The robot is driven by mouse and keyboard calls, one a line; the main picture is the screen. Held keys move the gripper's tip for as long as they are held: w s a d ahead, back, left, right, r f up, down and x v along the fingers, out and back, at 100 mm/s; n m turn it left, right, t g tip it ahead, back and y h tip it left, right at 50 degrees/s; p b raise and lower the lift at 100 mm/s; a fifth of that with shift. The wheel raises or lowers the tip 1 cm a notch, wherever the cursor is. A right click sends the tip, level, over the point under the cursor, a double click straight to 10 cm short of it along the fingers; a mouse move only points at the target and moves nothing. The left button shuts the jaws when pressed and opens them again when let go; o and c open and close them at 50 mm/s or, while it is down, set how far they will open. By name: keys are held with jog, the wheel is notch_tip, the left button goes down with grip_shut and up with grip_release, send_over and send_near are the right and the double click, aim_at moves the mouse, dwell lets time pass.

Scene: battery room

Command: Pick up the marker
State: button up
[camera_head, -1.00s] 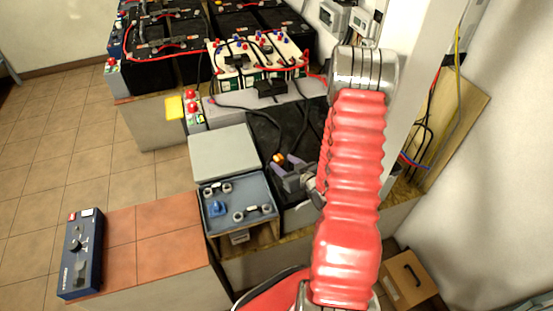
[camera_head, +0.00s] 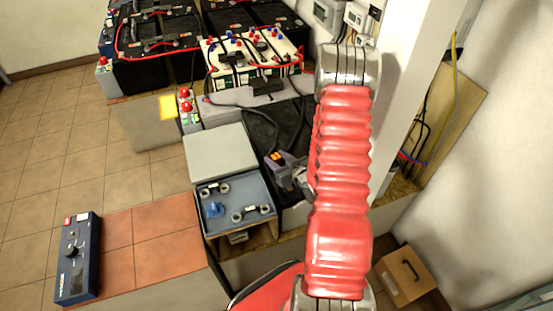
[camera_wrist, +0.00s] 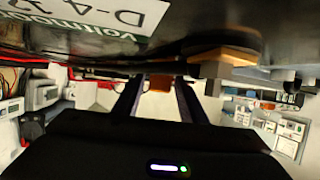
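I cannot make out the marker for certain in either view. My gripper (camera_head: 280,161) is low over the black battery tops in the head view, just right of the grey lid, with a small orange patch at its tips. In the wrist view its two dark fingers (camera_wrist: 159,90) stand apart. A small orange block (camera_wrist: 160,82) shows between their far ends, with a gap on each side. I cannot tell what it is. My red arm hides part of the surface to the right.
A white battery with cables (camera_head: 255,65) stands behind. A blue meter box (camera_head: 78,260) is at lower left. A pale column (camera_head: 405,90) rises at right.

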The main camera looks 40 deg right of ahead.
aim_at(277, 157)
jog(key=c, duration=0.8)
jog(key=shift+c, duration=0.2)
jog(key=shift+r, duration=0.15)
jog(key=shift+r, duration=4.85)
